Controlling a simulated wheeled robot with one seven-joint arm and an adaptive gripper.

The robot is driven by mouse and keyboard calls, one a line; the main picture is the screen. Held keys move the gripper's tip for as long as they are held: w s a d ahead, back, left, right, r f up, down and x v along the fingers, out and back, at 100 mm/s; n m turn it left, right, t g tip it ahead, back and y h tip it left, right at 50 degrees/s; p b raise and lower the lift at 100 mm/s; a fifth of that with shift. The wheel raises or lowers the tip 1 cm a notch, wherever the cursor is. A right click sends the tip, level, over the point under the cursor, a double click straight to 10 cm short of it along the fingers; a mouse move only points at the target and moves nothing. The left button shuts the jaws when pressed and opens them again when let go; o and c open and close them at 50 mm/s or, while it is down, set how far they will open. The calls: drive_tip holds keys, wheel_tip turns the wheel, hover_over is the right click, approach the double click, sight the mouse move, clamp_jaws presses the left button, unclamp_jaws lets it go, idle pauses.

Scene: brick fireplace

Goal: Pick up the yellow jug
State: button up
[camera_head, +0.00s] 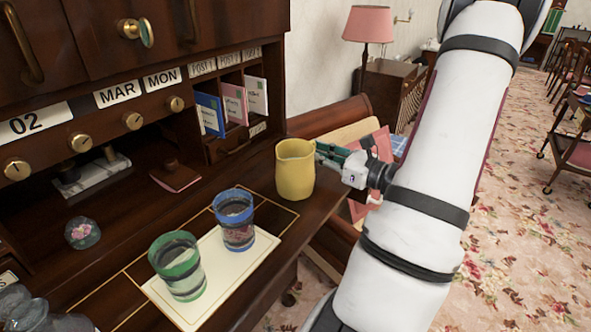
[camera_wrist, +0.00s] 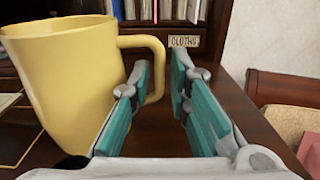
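The yellow jug (camera_head: 295,172) stands upright near the right end of the dark wooden desk. In the wrist view the jug (camera_wrist: 65,85) fills the left side, with its handle (camera_wrist: 157,70) pointing right. My gripper (camera_head: 327,153) is just right of the jug. In the wrist view my gripper (camera_wrist: 160,75) is open, its teal-padded fingers spread. The outer bar of the handle shows between the fingertips, and the left finger overlaps the handle's opening. Whether either finger touches the handle is unclear. In the head view the handle is largely hidden.
A blue-rimmed glass (camera_head: 235,218) and a green-rimmed glass (camera_head: 177,265) stand on a cream sheet (camera_head: 225,275) left of the jug. Letter slots (camera_head: 230,105) rise behind the jug. A pink folder (camera_head: 376,147) lies beyond the desk's right edge.

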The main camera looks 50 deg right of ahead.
drive_tip(key=shift+c, duration=0.6)
clamp_jaws()
drive_tip(key=shift+r, duration=0.15)
